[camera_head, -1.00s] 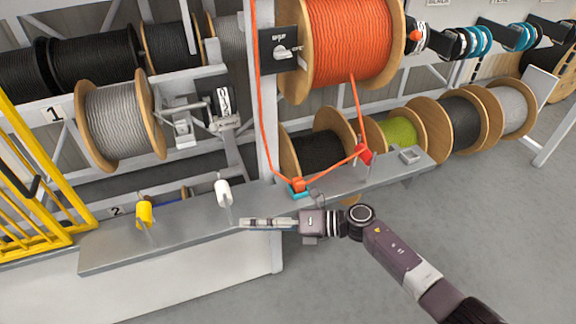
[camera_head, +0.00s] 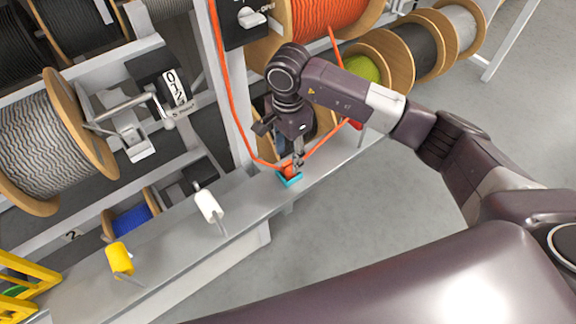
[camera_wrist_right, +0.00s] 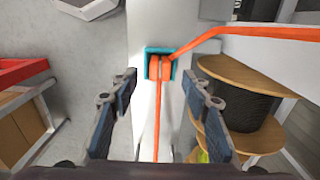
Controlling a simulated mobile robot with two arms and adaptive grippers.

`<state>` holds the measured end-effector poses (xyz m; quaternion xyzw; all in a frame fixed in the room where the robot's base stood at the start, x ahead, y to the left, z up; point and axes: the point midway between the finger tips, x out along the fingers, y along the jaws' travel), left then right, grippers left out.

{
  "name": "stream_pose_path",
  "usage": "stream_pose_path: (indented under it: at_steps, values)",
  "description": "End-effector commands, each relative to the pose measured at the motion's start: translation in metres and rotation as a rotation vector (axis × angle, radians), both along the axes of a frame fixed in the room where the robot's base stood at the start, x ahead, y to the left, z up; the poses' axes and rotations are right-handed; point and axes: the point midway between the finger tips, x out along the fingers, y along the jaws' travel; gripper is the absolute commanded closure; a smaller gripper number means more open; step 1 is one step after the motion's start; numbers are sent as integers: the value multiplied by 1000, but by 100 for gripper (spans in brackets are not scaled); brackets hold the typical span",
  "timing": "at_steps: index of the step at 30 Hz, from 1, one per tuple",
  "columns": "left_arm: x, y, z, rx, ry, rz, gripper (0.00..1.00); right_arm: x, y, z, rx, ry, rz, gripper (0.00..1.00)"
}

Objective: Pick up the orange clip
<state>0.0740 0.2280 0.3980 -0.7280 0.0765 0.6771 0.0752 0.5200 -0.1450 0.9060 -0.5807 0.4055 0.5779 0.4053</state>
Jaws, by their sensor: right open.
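The orange clip (camera_head: 290,170) sits in a small teal holder (camera_head: 288,182) on the grey shelf. An orange cable runs through it. In the right wrist view the clip (camera_wrist_right: 158,69) is inside the square teal holder (camera_wrist_right: 151,51), ahead of and between my fingers. My right gripper (camera_head: 297,160) points down at the clip, its fingertips close over it and hiding part of it. In the wrist view the right gripper (camera_wrist_right: 159,82) is open, with nothing held between its fingers. My left gripper is not in view.
The grey shelf (camera_head: 245,202) also carries a white peg (camera_head: 208,205) and a yellow peg (camera_head: 119,258), left of the clip. The orange reel (camera_head: 325,15) and other cable reels stand behind. A red part (camera_head: 356,124) is right of the gripper.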

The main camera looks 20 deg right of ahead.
Motion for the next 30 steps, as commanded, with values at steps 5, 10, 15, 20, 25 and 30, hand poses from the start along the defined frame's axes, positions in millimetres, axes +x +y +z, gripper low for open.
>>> stream_pose_path:
  at_steps: [5,10,15,20,25,30]
  values:
    - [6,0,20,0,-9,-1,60,-4,-4,-23,1,6,-2,56]
    - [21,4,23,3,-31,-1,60,-2,-3,-42,4,3,-1,56]
    - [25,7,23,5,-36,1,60,-1,-3,-45,4,-1,-1,56]
    - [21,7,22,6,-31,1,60,-1,-3,-44,4,-1,-1,65]
    - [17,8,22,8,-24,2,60,-1,-3,-44,4,0,-2,84]
    - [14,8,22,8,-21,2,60,-1,-3,-44,4,0,-2,100]
